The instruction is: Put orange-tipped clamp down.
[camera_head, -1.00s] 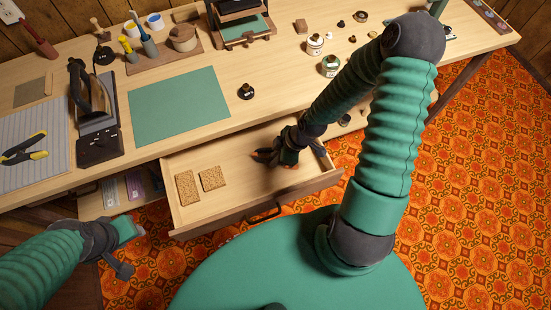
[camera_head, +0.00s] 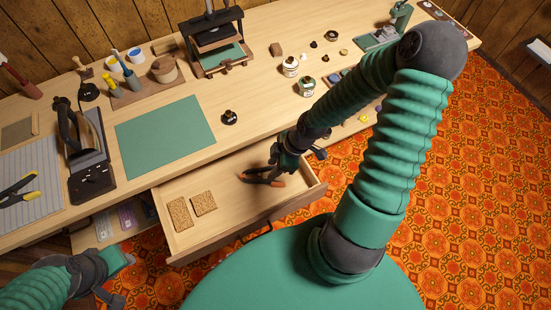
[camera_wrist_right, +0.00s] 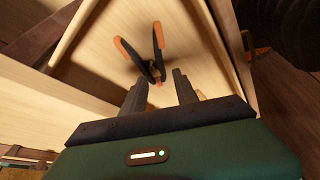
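The orange-tipped clamp (camera_head: 262,178) lies in the open drawer, toward its right side. It is dark with orange ends. In the right wrist view the clamp (camera_wrist_right: 153,67) rests against the pale drawer floor, its near end between and just beyond my fingertips. My right gripper (camera_head: 281,165) is over the drawer beside the clamp. In the wrist view my right gripper (camera_wrist_right: 160,78) has its fingers spread, with a gap around the clamp's near end. My left gripper (camera_head: 118,264) is at the lower left, outside the drawer; its fingers are not clear.
Jars stand farther right. The drawer's middle is bare.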

